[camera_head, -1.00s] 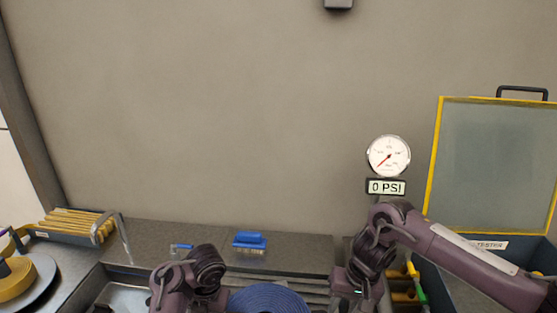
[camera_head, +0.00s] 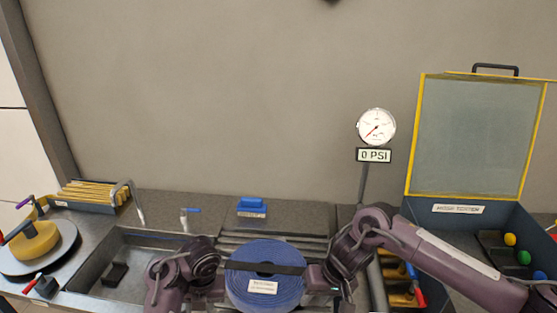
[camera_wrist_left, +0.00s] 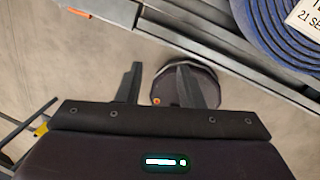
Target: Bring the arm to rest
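My left gripper (camera_wrist_left: 160,68) shows in the left wrist view with its two dark fingers apart and nothing between them. It is over bare floor, beside the bench edge. In the head view my left arm (camera_head: 180,275) is folded at the bottom, and its fingers are not visible there. My right arm (camera_head: 440,260) comes in from the right and bends down. Its gripper (camera_head: 316,278) is at the right edge of a coiled blue hose (camera_head: 264,252). A dark band crosses the coil. I cannot make out the right fingers or whether they touch the hose.
A sink basin (camera_head: 150,243) lies left of the hose. A blue-handled brush (camera_head: 251,206) sits behind it. A gauge (camera_head: 376,126) above a "0 PSI" sign stands behind the right arm. An open case (camera_head: 470,209) is at right. A yellow roll (camera_head: 36,240) on a disc is at left.

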